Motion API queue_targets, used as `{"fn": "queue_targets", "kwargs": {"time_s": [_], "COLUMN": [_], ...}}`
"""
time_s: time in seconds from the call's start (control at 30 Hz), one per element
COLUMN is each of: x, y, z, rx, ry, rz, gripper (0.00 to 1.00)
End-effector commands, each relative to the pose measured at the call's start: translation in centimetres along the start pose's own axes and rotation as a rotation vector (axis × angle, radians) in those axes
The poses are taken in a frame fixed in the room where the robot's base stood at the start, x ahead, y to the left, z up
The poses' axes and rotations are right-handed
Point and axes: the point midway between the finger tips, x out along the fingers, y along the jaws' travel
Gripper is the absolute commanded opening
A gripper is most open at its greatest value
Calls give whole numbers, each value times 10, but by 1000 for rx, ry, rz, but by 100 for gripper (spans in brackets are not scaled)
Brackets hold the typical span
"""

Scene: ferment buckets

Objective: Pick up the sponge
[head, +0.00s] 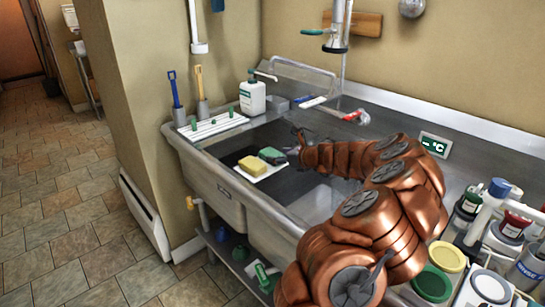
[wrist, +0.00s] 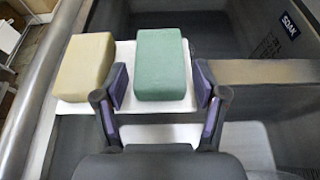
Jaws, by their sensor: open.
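A yellow sponge-like block (head: 249,164) and a green block (head: 272,155) lie side by side on a white tray (head: 262,174) at the sink. In the wrist view, the tan-yellow block (wrist: 85,68) is at left and the green block (wrist: 165,63) is in the centre. My gripper (wrist: 161,88) is open and empty, its two dark fingers to either side of the near end of the green block. The yellow block is outside the left finger. I cannot tell whether a finger touches the green block. In the head view my gripper (head: 291,148) is small and partly hidden by my arm.
The steel sink (head: 248,208) surrounds the tray, and its wall bears a "SOAK" label (wrist: 289,26). A white soap bottle (head: 252,97) and brushes with blue (head: 174,90) and yellow (head: 199,82) handles stand behind. Several bottles and jars crowd the counter at right.

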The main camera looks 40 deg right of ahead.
Motion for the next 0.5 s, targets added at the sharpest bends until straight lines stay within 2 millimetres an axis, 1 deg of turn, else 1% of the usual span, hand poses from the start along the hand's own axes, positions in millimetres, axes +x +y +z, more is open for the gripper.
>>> {"fn": "queue_targets", "kwargs": {"time_s": [0.03,0.23,0.4,0.5], "x": [7,29,38,39], "y": [2,1,0,0], "z": [2,2,2,2], "rx": [-1,0,0,0], "ry": [1,2,2,1], "rz": [3,3,1,1], "gripper": [71,71,71,71]}}
